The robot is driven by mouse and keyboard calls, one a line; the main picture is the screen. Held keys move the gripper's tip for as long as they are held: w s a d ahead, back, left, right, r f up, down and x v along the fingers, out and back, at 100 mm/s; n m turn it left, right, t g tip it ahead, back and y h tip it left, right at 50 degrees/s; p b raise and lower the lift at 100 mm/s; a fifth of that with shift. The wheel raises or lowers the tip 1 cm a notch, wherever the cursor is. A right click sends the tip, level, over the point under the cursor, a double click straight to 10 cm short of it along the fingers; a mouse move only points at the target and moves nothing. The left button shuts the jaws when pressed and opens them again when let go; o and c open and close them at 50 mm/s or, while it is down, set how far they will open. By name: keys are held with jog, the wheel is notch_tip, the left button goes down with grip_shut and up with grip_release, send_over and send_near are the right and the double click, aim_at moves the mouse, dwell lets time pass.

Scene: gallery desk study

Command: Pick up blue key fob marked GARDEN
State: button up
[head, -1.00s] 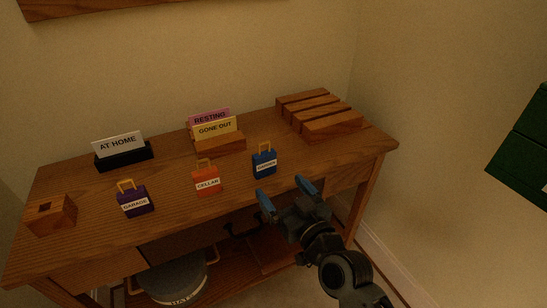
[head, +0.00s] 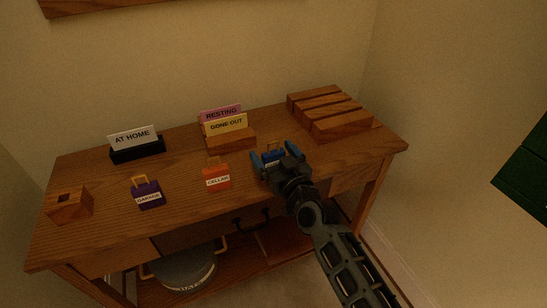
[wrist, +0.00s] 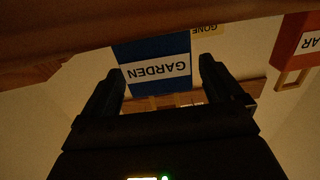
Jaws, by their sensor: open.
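The blue key fob marked GARDEN (head: 272,155) stands on the wooden desk (head: 190,190), right of the orange CELLAR fob. In the head view my gripper hides much of it. In the wrist view the fob (wrist: 156,66) appears upside down, its white label readable, between the two dark fingers. My gripper (head: 274,161) is open, with a blue-tipped finger on each side of the fob. In the wrist view my gripper (wrist: 160,90) shows a gap between the fob and at least the right finger. I cannot tell whether the left finger touches it.
The orange CELLAR fob (head: 216,177) stands close on the left, the purple GARAGE fob (head: 147,193) farther left. Behind are the GONE OUT sign (head: 226,126), RESTING sign (head: 221,113) and AT HOME sign (head: 134,139). A slotted wooden block (head: 330,112) is at back right.

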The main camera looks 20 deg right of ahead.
jog(key=shift+c, duration=0.2)
jog(key=c, duration=1)
jog(key=shift+r, duration=0.1)
